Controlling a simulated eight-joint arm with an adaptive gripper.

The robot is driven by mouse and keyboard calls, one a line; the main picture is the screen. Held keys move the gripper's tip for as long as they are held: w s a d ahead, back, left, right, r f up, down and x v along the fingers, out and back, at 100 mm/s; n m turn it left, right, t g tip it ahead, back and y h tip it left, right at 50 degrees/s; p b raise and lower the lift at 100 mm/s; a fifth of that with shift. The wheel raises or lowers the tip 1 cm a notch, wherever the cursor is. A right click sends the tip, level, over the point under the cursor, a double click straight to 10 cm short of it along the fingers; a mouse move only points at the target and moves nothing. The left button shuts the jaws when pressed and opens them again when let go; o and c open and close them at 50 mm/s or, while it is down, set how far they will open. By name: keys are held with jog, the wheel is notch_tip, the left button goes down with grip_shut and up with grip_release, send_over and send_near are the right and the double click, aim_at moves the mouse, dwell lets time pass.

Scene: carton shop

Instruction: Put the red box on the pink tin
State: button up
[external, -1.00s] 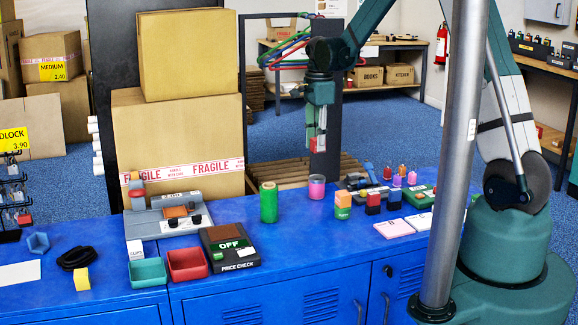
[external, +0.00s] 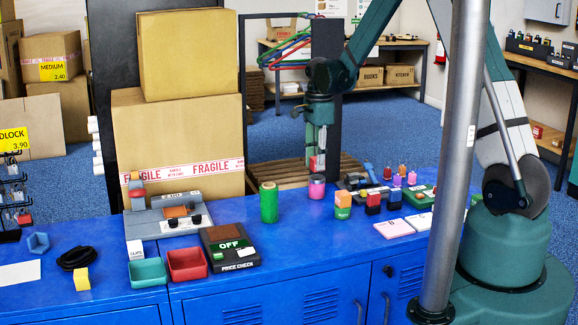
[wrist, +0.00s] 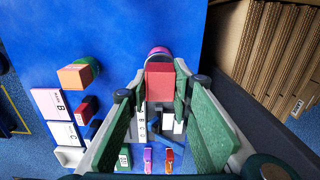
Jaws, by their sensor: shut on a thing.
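My gripper (external: 316,158) is shut on the red box (wrist: 160,82), which sits between the two fingers in the wrist view. In the external view the red box (external: 313,164) shows only in part at the fingertips. The pink tin (external: 317,189) stands upright on the blue counter, directly below the box in that picture. In the wrist view the pink tin (wrist: 159,51) shows just past the box, mostly hidden by it. The box's lower edge is very close to the tin's top; I cannot tell whether they touch.
Several small blocks and flat cards (external: 394,228) lie further right. Large cartons (external: 180,140) rise behind the counter. The counter (external: 300,245) in front is clear.

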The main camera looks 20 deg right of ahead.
jog(key=shift+f, duration=1.2)
jog(key=shift+f, duration=0.15)
jog(key=o, duration=0.9)
jog(key=shift+o, duration=0.2)
jog(key=shift+r, duration=0.2)
notch_tip(320, 180, up, 12)
jog(key=shift+f+p, duration=0.1)
jog(key=shift+p, duration=0.55)
